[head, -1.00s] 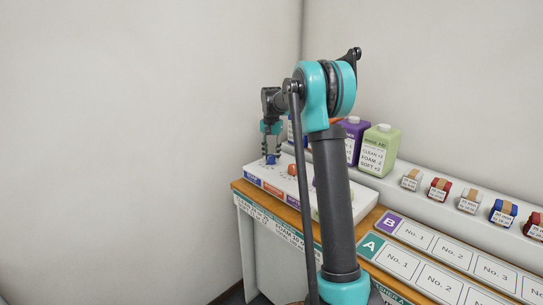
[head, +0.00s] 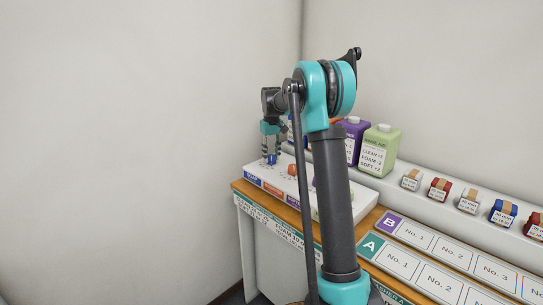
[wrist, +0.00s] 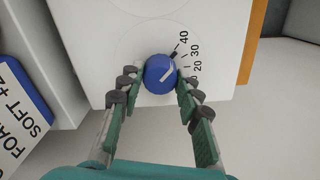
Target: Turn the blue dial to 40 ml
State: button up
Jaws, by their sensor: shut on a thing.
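The blue dial (wrist: 158,75) sits on a white panel in the wrist view, with printed marks 40, 30 and 20 to its upper right. A white line on its top slants to the upper right, and a short dark mark lies just off its rim towards 40. I cannot tell the exact setting. My gripper (wrist: 160,82) is shut on the dial, with one finger on each side. In the head view my gripper (head: 271,153) points down over the blue dial (head: 271,160) at the panel's left end.
An orange dial (head: 292,169) stands to the right on the same panel. Purple (head: 352,136) and green (head: 379,150) bottles stand behind. Small labelled boxes line the shelf at right. A blue-edged labelled container (wrist: 20,95) is at the wrist view's left.

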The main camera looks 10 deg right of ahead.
aim_at(272, 156)
jog(key=shift+n, duration=0.6)
jog(key=o, duration=1.2)
jog(key=shift+c, duration=0.2)
notch_tip(272, 156, up, 12)
